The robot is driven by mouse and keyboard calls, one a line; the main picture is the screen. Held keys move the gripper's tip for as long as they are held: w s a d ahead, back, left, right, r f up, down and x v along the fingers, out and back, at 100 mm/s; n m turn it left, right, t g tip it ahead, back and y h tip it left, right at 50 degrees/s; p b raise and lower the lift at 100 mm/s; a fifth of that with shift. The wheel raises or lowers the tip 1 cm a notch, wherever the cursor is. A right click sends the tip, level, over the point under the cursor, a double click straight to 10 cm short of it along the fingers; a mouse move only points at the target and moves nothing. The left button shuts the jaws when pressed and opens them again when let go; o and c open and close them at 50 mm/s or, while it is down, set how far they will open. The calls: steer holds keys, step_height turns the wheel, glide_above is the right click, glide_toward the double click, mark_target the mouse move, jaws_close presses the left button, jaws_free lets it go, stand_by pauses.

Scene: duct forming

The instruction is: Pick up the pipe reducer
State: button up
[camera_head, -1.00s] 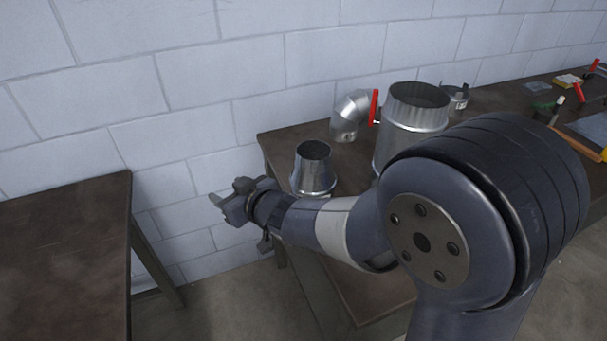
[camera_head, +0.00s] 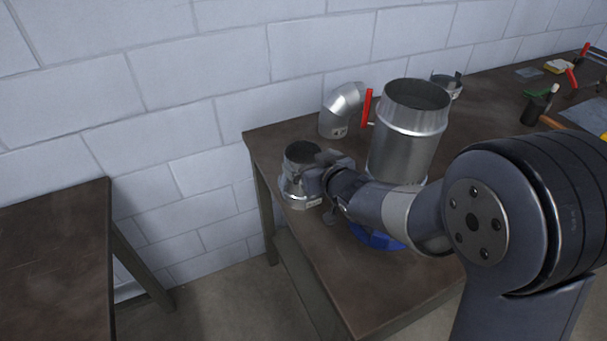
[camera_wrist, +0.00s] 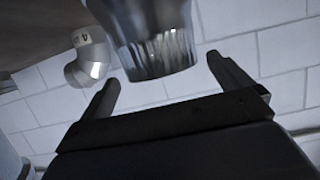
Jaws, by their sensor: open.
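The pipe reducer (camera_head: 297,186) is a shiny grey metal piece with an open top. It stands upright near the left edge of the dark table. My gripper (camera_head: 318,178) is at its right side in the head view and covers part of it. In the wrist view, my open gripper (camera_wrist: 161,72) has a finger on either side of a ribbed metal end, which looks like the reducer (camera_wrist: 158,45). The jaws are apart, and I cannot tell whether either finger touches the metal.
A large metal duct (camera_head: 407,145) stands close behind my wrist. A metal elbow (camera_head: 342,108) and a red-handled part (camera_head: 367,106) are at the back. A blue object (camera_head: 376,239) lies partly under my arm. Another table (camera_head: 55,250) is at left, across a gap.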

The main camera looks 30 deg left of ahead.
mark_target(297, 153)
steer(key=shift+f+p+x, duration=0.2)
steer(key=shift+p+x, duration=0.35)
steer(key=shift+x, duration=2.1)
steer(key=c, duration=1.5)
